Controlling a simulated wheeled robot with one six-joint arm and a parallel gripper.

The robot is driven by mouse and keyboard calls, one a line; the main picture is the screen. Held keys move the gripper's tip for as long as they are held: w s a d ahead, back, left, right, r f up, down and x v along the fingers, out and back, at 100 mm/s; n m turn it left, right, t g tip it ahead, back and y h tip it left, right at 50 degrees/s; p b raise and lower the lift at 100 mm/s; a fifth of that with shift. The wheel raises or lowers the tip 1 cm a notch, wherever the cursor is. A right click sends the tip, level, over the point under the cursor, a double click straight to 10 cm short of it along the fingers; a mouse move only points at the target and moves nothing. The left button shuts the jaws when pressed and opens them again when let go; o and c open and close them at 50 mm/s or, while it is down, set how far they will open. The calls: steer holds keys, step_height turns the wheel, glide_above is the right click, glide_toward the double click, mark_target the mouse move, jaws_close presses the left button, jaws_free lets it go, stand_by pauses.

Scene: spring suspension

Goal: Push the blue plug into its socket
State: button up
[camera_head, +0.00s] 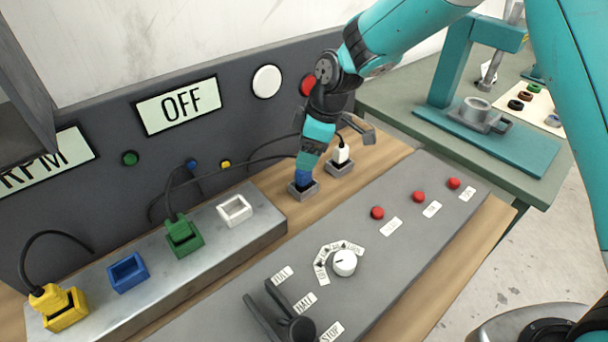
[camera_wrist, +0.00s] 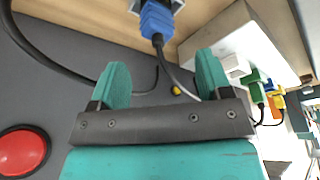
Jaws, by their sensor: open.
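The blue plug (camera_head: 302,177) stands upright in a small grey holder (camera_head: 303,191) on the wooden bench, its cable rising behind it. The blue socket (camera_head: 128,272), an empty square frame, is on the metal block at the left. My gripper (camera_head: 308,158) is over the blue plug, partly hiding it in the head view. In the wrist view my gripper (camera_wrist: 162,68) has its teal fingers spread apart with nothing between them. There the blue plug (camera_wrist: 157,20) shows beyond the fingertips, between their lines.
A yellow plug (camera_head: 48,297) and a green plug (camera_head: 180,225) sit at their sockets. The white socket (camera_head: 235,209) is empty. A white plug (camera_head: 341,154) stands in a holder close to my gripper. The control panel (camera_head: 390,252) with knob and lever lies in front; cables loop behind.

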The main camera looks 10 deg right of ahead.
mark_target(304, 177)
steer(key=shift+d+p+x, duration=0.15)
steer(key=shift+p+x, duration=0.35)
steer(key=shift+x, duration=1.2)
steer(key=shift+d+p+x, duration=0.15)
steer(key=shift+p+x, duration=0.3)
steer(key=shift+x, duration=1.2)
steer(key=shift+f, duration=0.1)
steer(key=c, duration=1)
